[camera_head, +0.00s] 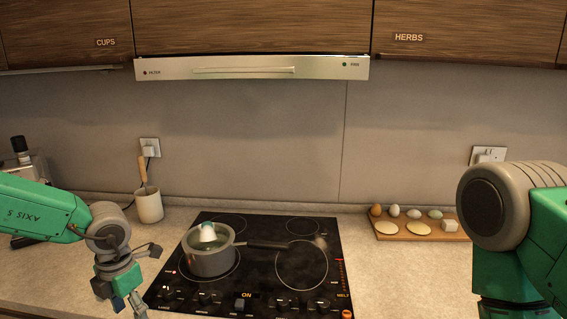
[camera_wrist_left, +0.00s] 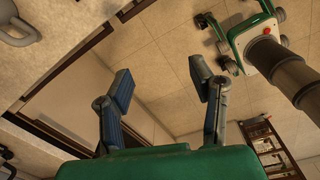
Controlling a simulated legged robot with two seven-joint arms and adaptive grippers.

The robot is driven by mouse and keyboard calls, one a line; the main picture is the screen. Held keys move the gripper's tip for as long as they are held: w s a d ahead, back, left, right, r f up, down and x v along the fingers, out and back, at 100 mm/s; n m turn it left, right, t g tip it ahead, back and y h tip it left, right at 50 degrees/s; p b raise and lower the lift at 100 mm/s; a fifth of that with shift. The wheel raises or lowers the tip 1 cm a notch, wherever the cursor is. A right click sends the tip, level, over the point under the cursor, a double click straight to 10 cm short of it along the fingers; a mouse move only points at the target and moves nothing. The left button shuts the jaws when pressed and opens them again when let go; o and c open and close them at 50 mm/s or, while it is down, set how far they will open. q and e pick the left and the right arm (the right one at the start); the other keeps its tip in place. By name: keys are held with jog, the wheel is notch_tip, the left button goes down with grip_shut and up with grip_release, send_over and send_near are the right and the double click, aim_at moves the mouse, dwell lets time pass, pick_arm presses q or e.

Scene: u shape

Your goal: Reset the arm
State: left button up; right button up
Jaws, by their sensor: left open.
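My left arm (camera_head: 40,212) is green and grey and reaches in from the left in the head view. Its gripper (camera_head: 128,301) hangs down in front of the counter, left of the cooktop, partly cut off by the frame's bottom edge. In the left wrist view the gripper (camera_wrist_left: 160,78) has its two fingers spread wide with nothing between them, over a tiled floor. My right arm (camera_head: 515,215) is bent at the right edge of the head view; its gripper is out of sight.
A black cooktop (camera_head: 262,268) holds a grey pot (camera_head: 211,262) with a pale object (camera_head: 207,232) inside and its handle pointing right. A wooden board (camera_head: 385,230) with eggs stands at right. A utensil crock (camera_head: 149,206) stands behind my left gripper. Counter between cooktop and board is clear.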

pick_arm(q)
jog(key=s+f+m+t+y+b, duration=0.2)
jog(key=s+f+m+b, duration=0.3)
jog(key=f+m, duration=0.55)
jog(key=s+f+m+t+y+b, duration=0.1)
jog(key=s+f+m+b, duration=0.45)
jog(key=f, duration=0.75)
jog(key=s+d+f+m+g+h+b, duration=0.1)
jog(key=s+f+m, duration=0.3)
jog(key=s+m, duration=0.4)
jog(key=s+d+f+m+g+h+b, duration=0.1)
jog(key=s+d+f+m+h+b, duration=0.1)
jog(key=s+f+m, duration=0.3)
jog(key=s+d+m+b, duration=0.1)
jog(key=s+m, duration=0.2)
jog(key=s, duration=0.3)
jog(key=shift+g+b, duration=0.3)
jog(key=shift+b, duration=0.05)
